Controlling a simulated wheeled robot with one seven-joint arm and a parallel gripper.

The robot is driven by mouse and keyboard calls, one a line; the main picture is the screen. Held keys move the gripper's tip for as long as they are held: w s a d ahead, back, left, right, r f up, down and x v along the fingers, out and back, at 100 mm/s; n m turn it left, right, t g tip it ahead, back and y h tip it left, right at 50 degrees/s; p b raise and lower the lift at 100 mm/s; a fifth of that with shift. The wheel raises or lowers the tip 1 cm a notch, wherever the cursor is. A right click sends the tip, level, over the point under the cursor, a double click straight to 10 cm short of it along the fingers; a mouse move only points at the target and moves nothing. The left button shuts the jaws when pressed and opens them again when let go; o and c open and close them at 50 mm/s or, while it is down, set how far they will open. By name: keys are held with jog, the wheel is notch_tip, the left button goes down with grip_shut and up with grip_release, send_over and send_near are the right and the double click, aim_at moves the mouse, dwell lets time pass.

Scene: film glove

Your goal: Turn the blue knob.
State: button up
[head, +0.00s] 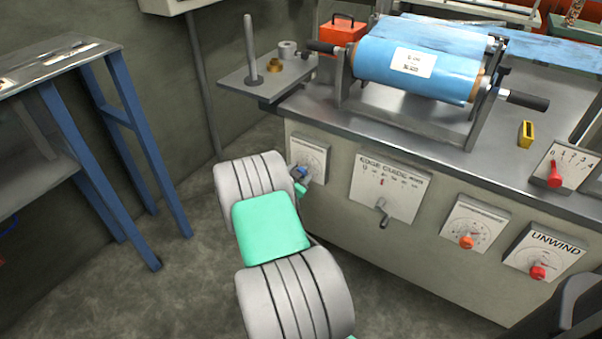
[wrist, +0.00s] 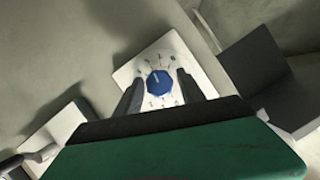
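The blue knob (wrist: 159,83) sits on a white dial plate (wrist: 128,76) with numbers around it, in the middle of the wrist view. In the head view the knob (head: 301,171) shows partly, at the left end of the machine's front panel, on its dial plate (head: 312,155). My gripper (wrist: 158,88) has its two dark fingers apart, one at each side of the knob in the picture. A gap shows between knob and fingers; I cannot tell how deep the fingertips reach. In the head view my arm hides most of the gripper.
On the same panel are the edge guide plate with a lever (head: 383,217), an orange knob (head: 466,242) and a red knob (head: 538,272). A film roll (head: 390,68) stands on the bench above. A shelf with a post (head: 250,50) juts out at left. A blue-legged table (head: 128,130) stands far left.

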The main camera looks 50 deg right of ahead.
grip_shut()
jog(key=shift+d, duration=0.1)
jog(key=shift+f, duration=0.1)
dwell(0.4)
jog(key=shift+w+n+g+b, duration=0.15)
jog(key=shift+n+g+b, duration=0.3)
jog(key=shift+n, duration=0.35)
jog(key=n+g+b, duration=0.1)
jog(key=n+g, duration=0.1)
jog(key=n, duration=0.1)
jog(key=n+g, duration=0.1)
jog(key=n+g+b, duration=0.1)
jog(key=n, duration=0.1)
jog(key=shift+w+a+n+g+h, duration=0.1)
jog(key=shift+a+n+g+h, duration=0.1)
jog(key=shift+n+g+h, duration=0.15)
